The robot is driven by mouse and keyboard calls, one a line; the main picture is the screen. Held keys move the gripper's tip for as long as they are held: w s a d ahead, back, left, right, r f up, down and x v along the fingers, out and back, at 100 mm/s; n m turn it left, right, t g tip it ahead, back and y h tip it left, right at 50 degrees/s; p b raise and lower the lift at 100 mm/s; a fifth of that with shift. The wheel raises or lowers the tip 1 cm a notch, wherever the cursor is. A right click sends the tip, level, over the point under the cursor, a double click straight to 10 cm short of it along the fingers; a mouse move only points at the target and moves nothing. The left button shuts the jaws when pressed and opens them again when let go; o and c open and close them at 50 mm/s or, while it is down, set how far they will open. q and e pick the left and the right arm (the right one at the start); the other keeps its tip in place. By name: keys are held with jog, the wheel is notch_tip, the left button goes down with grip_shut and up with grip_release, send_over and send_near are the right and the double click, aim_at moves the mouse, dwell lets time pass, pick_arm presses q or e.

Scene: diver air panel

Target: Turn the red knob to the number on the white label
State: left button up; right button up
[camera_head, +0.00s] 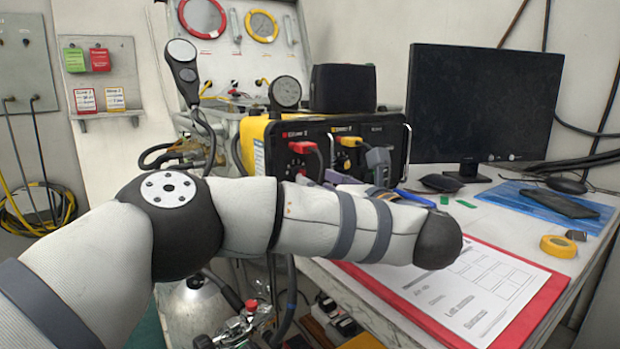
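A black case with a yellow end (350,134) stands on the bench. Its front carries a red handle-like part (303,147) on the left, which may be the red knob, and a yellow one (349,141) beside it. White-and-red (85,100) and white-and-yellow (115,98) cards stand on the left wall board; their writing is too small to read. My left arm (310,215) crosses in front of the case and hides its lower front. The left fingers cannot be made out clearly, and I see no hold on the red part. My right gripper is out of view.
A red-edged paper sheet (470,290), a yellow tape roll (558,246) and a blue mat (545,205) lie on the bench. Gauges (202,17) and hoses crowd the left. A red valve part (251,305) is below my arm.

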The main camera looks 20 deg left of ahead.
aim_at(302, 174)
pick_arm(q)
jog(key=x, duration=0.4)
jog(key=shift+w+a+r, duration=0.1)
jog(key=shift+w+a, duration=0.15)
jog(key=shift+c, duration=0.6)
grip_shut()
